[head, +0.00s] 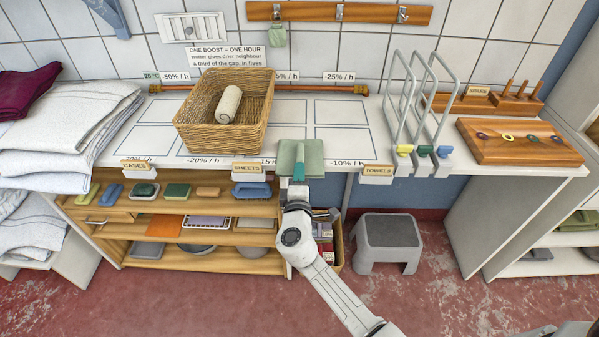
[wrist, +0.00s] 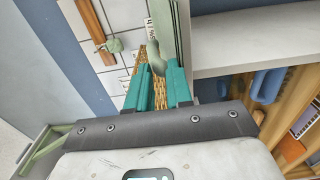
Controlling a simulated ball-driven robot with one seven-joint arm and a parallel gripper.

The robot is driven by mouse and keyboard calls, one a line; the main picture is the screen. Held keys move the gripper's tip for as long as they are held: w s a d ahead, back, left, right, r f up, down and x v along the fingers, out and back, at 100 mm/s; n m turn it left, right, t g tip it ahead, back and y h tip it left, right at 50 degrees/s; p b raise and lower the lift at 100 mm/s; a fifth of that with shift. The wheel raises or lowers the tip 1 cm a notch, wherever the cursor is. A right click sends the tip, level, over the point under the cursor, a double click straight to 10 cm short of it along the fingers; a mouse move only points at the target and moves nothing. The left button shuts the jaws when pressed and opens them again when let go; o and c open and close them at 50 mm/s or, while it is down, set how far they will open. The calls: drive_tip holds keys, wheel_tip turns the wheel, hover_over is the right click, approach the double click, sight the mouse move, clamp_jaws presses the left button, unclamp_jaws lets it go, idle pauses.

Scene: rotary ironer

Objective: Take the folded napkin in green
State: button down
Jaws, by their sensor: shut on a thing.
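The folded green napkin (head: 315,160) is at the front edge of the white counter, between the -15% and -10% labels in the head view. A raised ridge runs along its middle. My gripper (head: 299,174) reaches it from the front, its teal fingers shut on that ridge. In the wrist view the grey-green ridge (wrist: 157,56) shows at the tips of my gripper (wrist: 156,75). Whether the napkin rests on the counter or is slightly lifted, I cannot tell.
A wicker basket (head: 188,117) holding a rolled cream cloth stands left of the napkin. Wire loops (head: 420,95) and a wooden board (head: 512,152) are at the right. Below are a shelf unit (head: 130,211) and a grey step stool (head: 387,232). Marked counter spaces behind the napkin are clear.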

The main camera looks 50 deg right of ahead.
wheel_tip(320, 180, up, 2)
drive_tip(key=shift+r+p, duration=0.2)
drive_tip(key=shift+p, duration=0.6)
drive_tip(key=s+a+r+p, duration=0.4)
drive_tip(key=s+a, duration=0.4)
drive_tip(key=a, duration=0.3)
drive_tip(key=shift+s+r, duration=0.35)
drive_tip(key=shift+r, duration=0.2)
drive_tip(key=shift+a, duration=0.1)
